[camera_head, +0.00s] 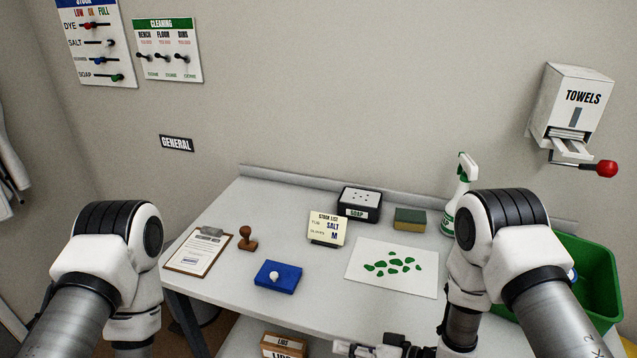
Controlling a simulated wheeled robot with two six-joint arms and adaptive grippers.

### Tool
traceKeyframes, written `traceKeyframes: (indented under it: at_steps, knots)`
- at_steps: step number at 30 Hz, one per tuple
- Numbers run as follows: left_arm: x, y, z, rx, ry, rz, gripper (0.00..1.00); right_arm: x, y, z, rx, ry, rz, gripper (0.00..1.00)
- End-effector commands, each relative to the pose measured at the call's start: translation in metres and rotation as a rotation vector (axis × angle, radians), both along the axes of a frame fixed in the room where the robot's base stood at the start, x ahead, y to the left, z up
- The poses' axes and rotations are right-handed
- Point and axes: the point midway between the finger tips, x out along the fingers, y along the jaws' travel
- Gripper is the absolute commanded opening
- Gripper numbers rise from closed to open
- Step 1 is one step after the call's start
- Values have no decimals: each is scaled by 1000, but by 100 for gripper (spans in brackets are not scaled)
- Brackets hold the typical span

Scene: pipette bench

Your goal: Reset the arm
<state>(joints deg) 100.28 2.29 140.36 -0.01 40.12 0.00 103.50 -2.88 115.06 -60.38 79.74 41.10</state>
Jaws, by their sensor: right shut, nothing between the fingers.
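My right arm (500,260) comes in from the lower right and bends down in front of the bench's right part. My right gripper (345,347) shows at the bottom edge, pointing left, partly cut off by the frame. It is shut and empty, in front of the bench's front edge. My left arm (105,250) stands at the lower left, bent downward. Its gripper is out of view.
The white bench (330,285) holds a clipboard (198,250), stamp (247,238), blue pad (277,277), stock card (327,229), soap box (359,204), sponge (409,219), green-spotted sheet (392,267) and spray bottle (455,200). A green bin (595,280) stands right. A towel dispenser (568,110) hangs above.

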Motion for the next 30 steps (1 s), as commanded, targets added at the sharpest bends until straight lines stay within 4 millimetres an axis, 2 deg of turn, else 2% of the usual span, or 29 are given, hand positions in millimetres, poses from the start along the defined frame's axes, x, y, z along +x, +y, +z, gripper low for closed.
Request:
traceKeyframes:
  at_steps: [5,8,11,13,15,18,21,30]
  knots:
    - [0,0,0,0,1,0,57,-19,-40,-44,-185,124,-176,0]
    - [0,0,0,0,1,0,57,-40,-70,-71,-330,211,-265,0]
    - [0,0,0,0,1,0,57,-75,-106,-97,-510,327,-338,0]
    - [0,0,0,0,1,0,57,-111,-136,-113,-665,435,-374,0]
    - [0,0,0,0,1,0,57,-153,-164,-120,-821,552,-382,0]
    - [0,0,0,0,1,0,57,-200,-190,-120,-990,682,-345,0]
    - [0,0,0,0,1,0,57,-219,-200,-120,-1072,724,-270,0]
    - [0,0,0,0,1,0,57,-220,-199,-120,-1079,716,-249,0]
